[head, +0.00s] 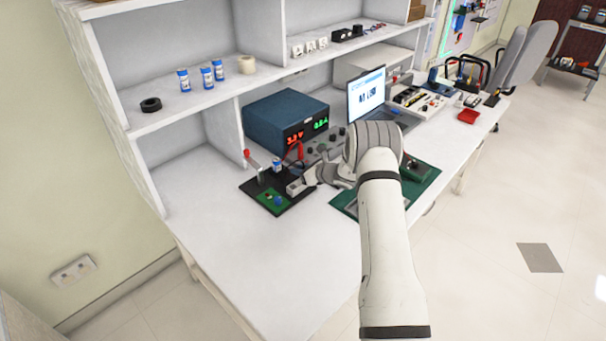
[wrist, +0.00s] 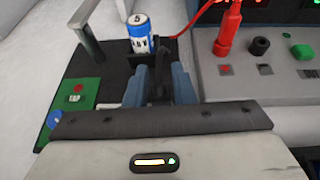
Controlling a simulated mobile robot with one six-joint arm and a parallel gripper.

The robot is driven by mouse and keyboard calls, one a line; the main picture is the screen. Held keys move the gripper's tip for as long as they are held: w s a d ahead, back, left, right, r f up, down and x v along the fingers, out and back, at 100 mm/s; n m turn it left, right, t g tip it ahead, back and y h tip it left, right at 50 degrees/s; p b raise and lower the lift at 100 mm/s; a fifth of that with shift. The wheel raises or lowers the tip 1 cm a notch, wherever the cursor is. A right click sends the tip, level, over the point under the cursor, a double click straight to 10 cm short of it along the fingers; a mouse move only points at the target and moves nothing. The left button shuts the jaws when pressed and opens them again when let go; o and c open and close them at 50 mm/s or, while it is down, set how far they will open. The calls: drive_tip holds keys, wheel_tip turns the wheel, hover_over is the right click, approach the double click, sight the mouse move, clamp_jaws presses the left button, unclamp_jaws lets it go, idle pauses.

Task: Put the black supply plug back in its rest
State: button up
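My gripper (wrist: 161,84) points toward the back of a black board (wrist: 95,60), and its two blue-grey fingers close in from both sides on a dark upright piece, which looks like the black supply plug (wrist: 161,58). The fingers hide its lower part, so I cannot tell whether it touches the board or a rest. In the head view my gripper (head: 300,187) is low over the board's right side. The red plug (wrist: 229,36) stands in the grey terminal panel (wrist: 255,80). A bare black terminal (wrist: 261,46) is to its right.
A blue-and-white can (wrist: 139,38) stands just behind my fingers, and a grey post (wrist: 88,32) rises at the left. The blue supply (head: 283,118) stands behind. The table's front left (head: 235,250) is clear. A laptop (head: 366,95) is farther right.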

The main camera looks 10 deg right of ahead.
clamp_jaws()
drive_tip(key=shift+r, duration=0.1)
wheel_tip(320, 180, up, 9)
drive_tip(key=b, duration=0.2)
drive_tip(key=shift+m+h, duration=0.3)
drive_tip(key=f+b, duration=0.4)
drive_tip(key=b, duration=0.1)
drive_tip(key=s+f+b, duration=0.1)
drive_tip(key=f+b, duration=0.1)
drive_tip(key=shift+f+b, duration=0.25)
drive_tip(key=shift+b, duration=0.1)
